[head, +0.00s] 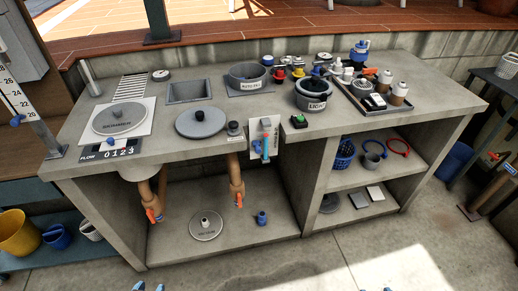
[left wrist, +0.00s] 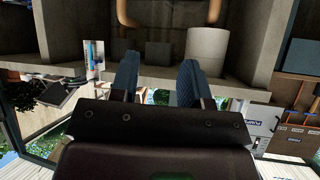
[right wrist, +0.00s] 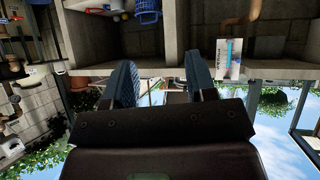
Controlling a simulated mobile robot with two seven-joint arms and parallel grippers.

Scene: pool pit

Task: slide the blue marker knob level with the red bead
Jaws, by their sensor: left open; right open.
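A white panel (head: 265,138) hangs on the front edge of the counter, with a light-blue vertical tube (head: 266,145) on it. A small blue knob (head: 257,147) seems to sit at its left side. The red bead is too small to make out. The panel also shows in the right wrist view (right wrist: 222,72) and, at the left, in the left wrist view (left wrist: 100,66). My left gripper (head: 149,287) is open and empty at the bottom of the head view, away from the panel. My right gripper (right wrist: 159,62) is open and empty, also apart from it.
The concrete counter (head: 165,101) carries lids, pots and a bottle tray. Orange-handled pipes (head: 236,180) stand left of the panel below the counter. Shelves with a blue basket (head: 345,153) are to its right. The floor (head: 330,262) in front is clear.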

